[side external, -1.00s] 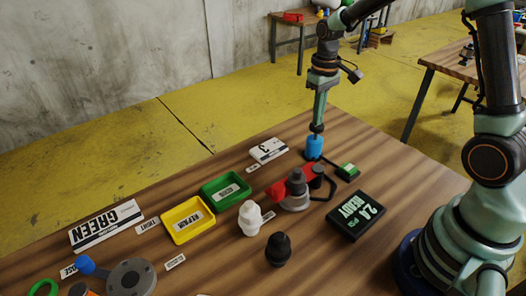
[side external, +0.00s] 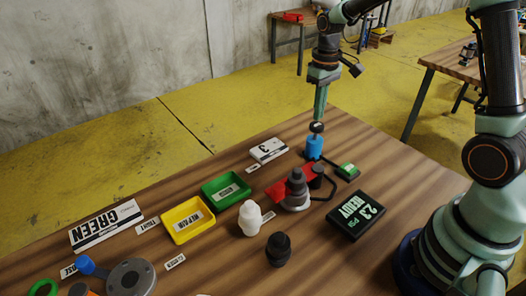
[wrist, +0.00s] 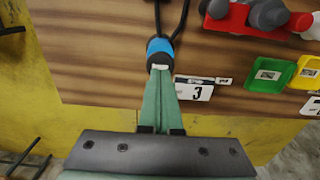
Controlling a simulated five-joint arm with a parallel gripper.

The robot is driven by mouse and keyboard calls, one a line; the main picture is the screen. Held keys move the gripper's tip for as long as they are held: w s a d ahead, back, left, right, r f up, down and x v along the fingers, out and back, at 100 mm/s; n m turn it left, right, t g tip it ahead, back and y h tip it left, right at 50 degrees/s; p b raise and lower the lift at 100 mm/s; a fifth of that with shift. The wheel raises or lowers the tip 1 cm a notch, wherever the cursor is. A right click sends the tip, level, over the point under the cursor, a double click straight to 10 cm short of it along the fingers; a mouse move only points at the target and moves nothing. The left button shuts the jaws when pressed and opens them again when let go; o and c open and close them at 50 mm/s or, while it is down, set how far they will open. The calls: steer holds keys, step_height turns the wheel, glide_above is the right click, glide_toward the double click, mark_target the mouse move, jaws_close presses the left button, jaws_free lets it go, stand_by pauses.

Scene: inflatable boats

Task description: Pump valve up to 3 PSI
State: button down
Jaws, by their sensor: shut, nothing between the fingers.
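The hand pump (side external: 314,147) is a blue upright cylinder with a dark round knob (side external: 316,127) on top, at the table's back edge. It also shows in the wrist view (wrist: 158,45), partly behind my fingertips. My gripper (side external: 318,119) is shut and empty, pointing straight down, its tips at the knob; whether they touch cannot be told. A black hose runs from the pump to the grey and black valve (side external: 295,192) on a red piece (side external: 280,190). The dark display (side external: 355,215) reads READY and PSI with what looks like 2.3; the decimal point is unclear.
A white card (side external: 268,150) marked 3 lies left of the pump, a small green box (side external: 347,171) right of it. Green (side external: 226,188) and yellow (side external: 188,219) trays, white (side external: 250,217) and black (side external: 278,249) valve pieces stand nearby. Bare wood lies at the front right.

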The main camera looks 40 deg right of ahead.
mark_target(317, 125)
steer(key=shift+f, duration=0.1)
steer(key=shift+f, duration=1.95)
steer(key=shift+r, duration=2.05)
steer(key=shift+s+a+r, duration=0.1)
steer(key=shift+r, duration=0.25)
steer(key=s+a+r+t, duration=0.5)
steer(key=s+a+r, duration=0.2)
steer(key=s+r, duration=0.4)
steer(key=shift+s+a+r+t, duration=0.15)
steer(key=shift+s+r+t, duration=0.2)
steer(key=shift+s, duration=0.6)
